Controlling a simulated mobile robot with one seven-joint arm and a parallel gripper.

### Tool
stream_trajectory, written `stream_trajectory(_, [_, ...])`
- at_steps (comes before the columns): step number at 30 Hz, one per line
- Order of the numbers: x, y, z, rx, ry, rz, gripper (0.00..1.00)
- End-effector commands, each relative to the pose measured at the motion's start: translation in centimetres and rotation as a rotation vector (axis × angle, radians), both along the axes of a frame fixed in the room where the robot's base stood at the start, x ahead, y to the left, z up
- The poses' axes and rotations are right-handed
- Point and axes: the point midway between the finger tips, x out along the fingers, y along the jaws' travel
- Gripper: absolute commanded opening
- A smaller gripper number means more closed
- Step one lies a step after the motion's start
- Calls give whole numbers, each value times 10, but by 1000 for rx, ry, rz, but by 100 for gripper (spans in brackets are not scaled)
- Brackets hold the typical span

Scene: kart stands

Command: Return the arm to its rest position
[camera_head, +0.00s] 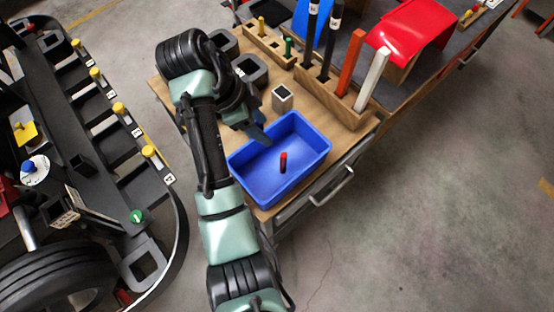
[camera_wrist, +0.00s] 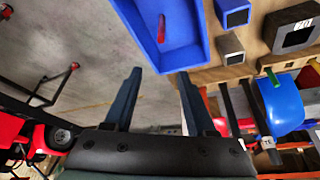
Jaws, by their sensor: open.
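My gripper (camera_wrist: 160,90) is open, with two dark blue-grey fingers spread apart and nothing between them in the wrist view. In the head view my arm reaches up from the bottom centre and bends over the left part of the wooden cart, and my gripper (camera_head: 262,135) shows at the upper left rim of the blue bin. The blue bin (camera_head: 250,188) stands on the near corner of the cart and also shows at the top of the wrist view (camera_wrist: 186,62). A small red and black peg (camera_head: 283,162) is in the bin. It shows in the wrist view too (camera_wrist: 162,30).
A small grey square block (camera_head: 282,98) stands behind the bin. A wooden rack (camera_head: 335,92) holds several upright bars to the right. A red curved panel (camera_head: 418,32) lies farther back. The kart frame (camera_head: 100,120) is on the left, and open floor (camera_head: 440,200) on the right.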

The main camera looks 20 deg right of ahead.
Motion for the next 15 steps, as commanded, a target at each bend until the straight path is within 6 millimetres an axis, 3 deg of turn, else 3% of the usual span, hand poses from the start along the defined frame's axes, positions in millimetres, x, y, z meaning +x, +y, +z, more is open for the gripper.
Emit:
stream_trajectory(1, [1, 4, 12, 1, -1, 3, 56])
stream_trajectory(4, [1, 7, 19, 0, -1, 1, 56])
stream_trajectory(15, [1, 9, 23, 0, 0, -1, 56])
